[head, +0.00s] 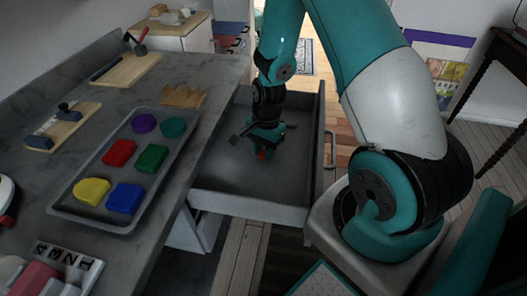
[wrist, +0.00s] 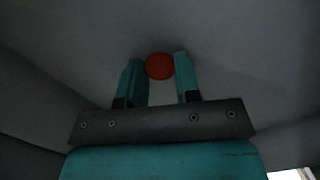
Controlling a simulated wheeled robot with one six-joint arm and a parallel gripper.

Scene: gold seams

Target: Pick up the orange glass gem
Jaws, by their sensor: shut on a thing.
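The orange glass gem (wrist: 160,66) looks round and dark red-orange in the wrist view. It sits between the tips of my gripper (wrist: 157,68), whose two teal fingers are closed on its sides. In the head view my gripper (head: 263,150) points down inside the open grey drawer (head: 220,180). A small bit of the orange gem (head: 262,155) shows at the fingertips, low over the drawer floor. I cannot tell whether the gem touches the floor.
Drawer walls surround my gripper. On the counter at left, a grey tray (head: 72,207) holds several coloured pieces. Wooden boards with tools (head: 125,70) and a jagged wooden piece (head: 184,97) lie behind it. The visible drawer floor around my gripper looks clear.

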